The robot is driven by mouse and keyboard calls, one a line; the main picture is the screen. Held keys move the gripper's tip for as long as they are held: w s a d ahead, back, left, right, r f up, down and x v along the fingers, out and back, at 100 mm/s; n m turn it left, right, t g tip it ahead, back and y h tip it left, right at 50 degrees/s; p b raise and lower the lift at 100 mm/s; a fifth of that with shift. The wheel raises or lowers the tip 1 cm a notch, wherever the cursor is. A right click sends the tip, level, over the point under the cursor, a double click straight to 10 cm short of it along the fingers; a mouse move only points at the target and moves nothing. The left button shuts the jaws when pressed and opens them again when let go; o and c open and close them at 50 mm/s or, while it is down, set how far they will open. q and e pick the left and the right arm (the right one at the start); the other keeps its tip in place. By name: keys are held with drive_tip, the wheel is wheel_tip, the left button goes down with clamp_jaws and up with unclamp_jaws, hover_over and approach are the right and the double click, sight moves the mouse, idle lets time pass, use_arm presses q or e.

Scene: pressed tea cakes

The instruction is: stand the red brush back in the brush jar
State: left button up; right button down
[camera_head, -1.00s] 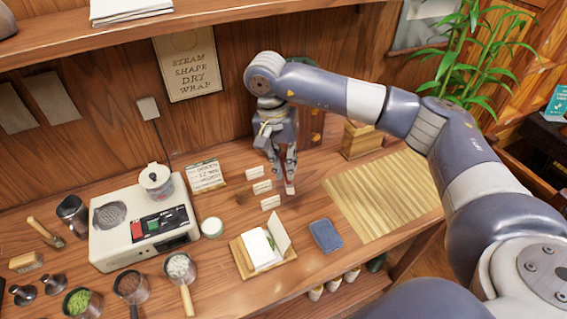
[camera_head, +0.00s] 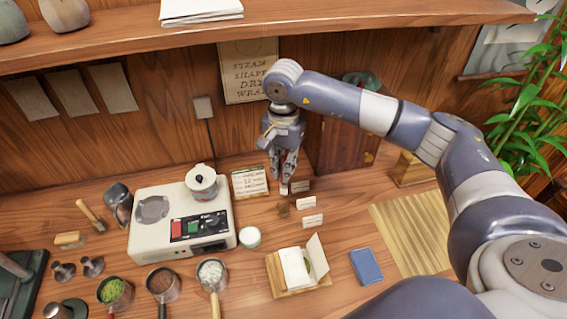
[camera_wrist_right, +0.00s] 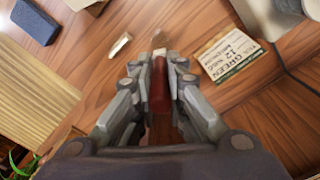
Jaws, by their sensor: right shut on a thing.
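My right gripper (camera_head: 285,176) is shut on the red brush (camera_wrist_right: 158,88), whose red handle shows between the fingers in the right wrist view. In the head view the fingers point down above the counter, just left of the small white cards, and mostly hide the brush; only a pale bit (camera_head: 284,188) shows below the fingertips. A dark metal cup (camera_head: 119,205) stands at the left beside the white machine; I cannot tell whether it is the brush jar. My left gripper is not in view.
A lettered card (camera_head: 249,182) stands left of my right gripper. The white machine (camera_head: 150,240) with a lidded pot (camera_head: 202,184) lies further left. Small white cards (camera_head: 308,203) stand to the right. A wooden cabinet (camera_head: 340,145) is behind at the right.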

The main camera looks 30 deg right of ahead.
sight(284, 190)
wheel_tip(284, 190, down, 2)
drive_tip(key=shift+f+b, duration=0.25)
drive_tip(key=shift+b, duration=0.15)
drive_tip(key=shift+f+b, duration=1.9)
drive_tip(key=shift+f+b, duration=1.5)
drive_tip(key=shift+b, duration=0.3)
drive_tip(key=c, duration=1.6)
unclamp_jaws()
drive_tip(key=shift+o, duration=0.2)
